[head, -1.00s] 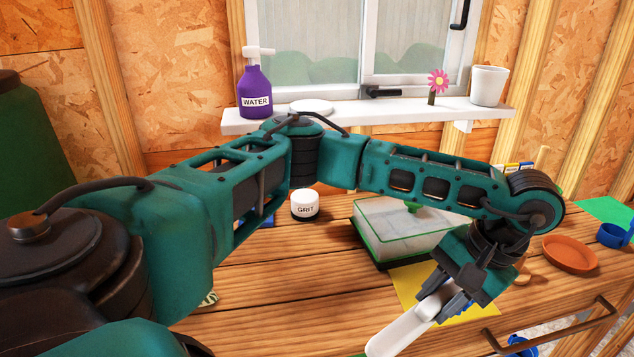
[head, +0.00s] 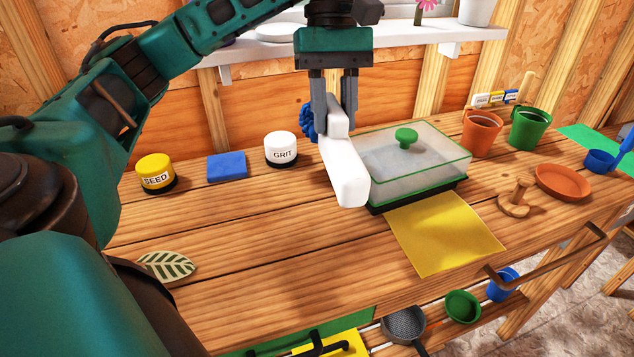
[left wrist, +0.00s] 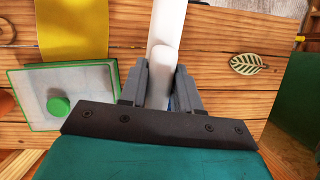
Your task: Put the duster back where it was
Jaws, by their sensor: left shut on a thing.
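The duster (head: 348,172) has a thick white handle and a small blue part (head: 307,121) that shows behind my left gripper's fingers. My left gripper (head: 334,110) points down and is shut on the duster, apparently above the workbench between the grit jar and the clear-lidded tray. In the left wrist view the white handle (left wrist: 168,30) runs up between the two grey fingers, and a little blue shows by them. The fingers hide part of the duster. My right gripper is not in view.
On the workbench (head: 250,225) are a seed jar (head: 156,173), blue pad (head: 227,166), grit jar (head: 281,150), lidded tray (head: 410,165), yellow sheet (head: 443,232), wooden tool (head: 515,202), saucer (head: 563,182) and pots (head: 481,133). A leaf (head: 166,265) lies at the front left. The shelf (head: 270,55) is close behind my gripper.

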